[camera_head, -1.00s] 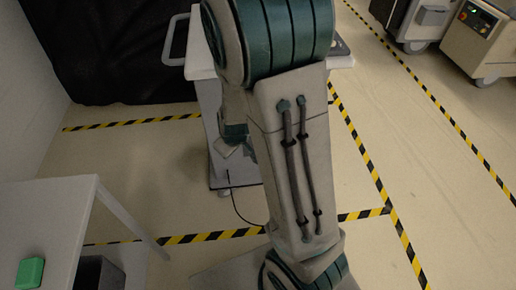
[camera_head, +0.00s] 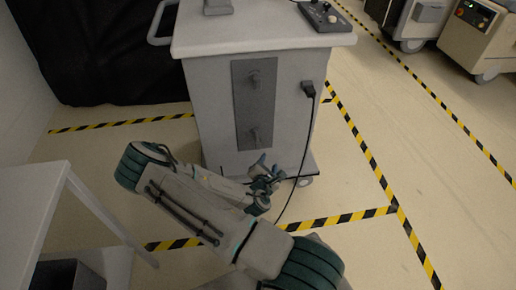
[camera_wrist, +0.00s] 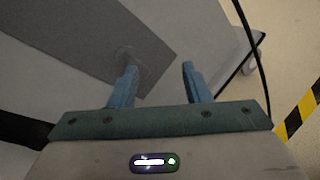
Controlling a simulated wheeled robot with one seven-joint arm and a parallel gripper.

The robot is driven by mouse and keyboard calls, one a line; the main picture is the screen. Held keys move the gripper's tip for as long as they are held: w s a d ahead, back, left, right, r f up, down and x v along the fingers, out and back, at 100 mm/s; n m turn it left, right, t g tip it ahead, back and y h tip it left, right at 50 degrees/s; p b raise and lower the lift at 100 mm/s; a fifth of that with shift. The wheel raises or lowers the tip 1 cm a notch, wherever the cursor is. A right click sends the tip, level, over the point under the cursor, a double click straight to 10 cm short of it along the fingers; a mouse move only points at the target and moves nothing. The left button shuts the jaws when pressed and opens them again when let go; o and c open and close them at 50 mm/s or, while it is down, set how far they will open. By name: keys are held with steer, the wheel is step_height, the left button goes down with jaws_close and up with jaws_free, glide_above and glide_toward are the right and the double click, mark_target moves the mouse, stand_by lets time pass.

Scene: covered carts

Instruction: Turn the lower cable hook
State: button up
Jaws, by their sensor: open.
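The lower cable hook (camera_head: 254,137) sits near the bottom of a dark grey plate (camera_head: 254,105) on the front of the white cart. The upper hook (camera_head: 254,78) is above it on the same plate. My gripper (camera_head: 268,166) is low in front of the cart, below and slightly right of the lower hook. In the wrist view my gripper (camera_wrist: 159,72) is open and empty, with its blue fingers apart. A faint round hook base (camera_wrist: 124,54) shows on the plate just beyond the left fingertip, partly hidden by that finger.
A black cable (camera_head: 300,160) hangs from a plug (camera_head: 308,89) on the cart's right side, close to my gripper. A white table (camera_head: 40,205) stands at the left. Yellow-black floor tape (camera_head: 340,219) runs around the cart.

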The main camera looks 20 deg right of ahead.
mark_target(258, 143)
steer(key=w+f+n+t+y+b, duration=0.1)
steer(key=w+n+t, duration=0.1)
steer(key=w+n, duration=0.2)
steer(key=w+d+n+t+y+b, duration=0.1)
steer(key=w+n+t+b, duration=0.1)
steer(key=w, duration=0.3)
steer(key=w+d+f+n+t+y+b, duration=0.1)
steer(key=w+n+y, duration=0.1)
steer(key=w+n, duration=0.2)
steer(key=shift+w+d+f+n+t, duration=0.2)
steer(key=shift+w+f+n+t, duration=0.2)
steer(key=shift+n, duration=0.4)
jaws_close()
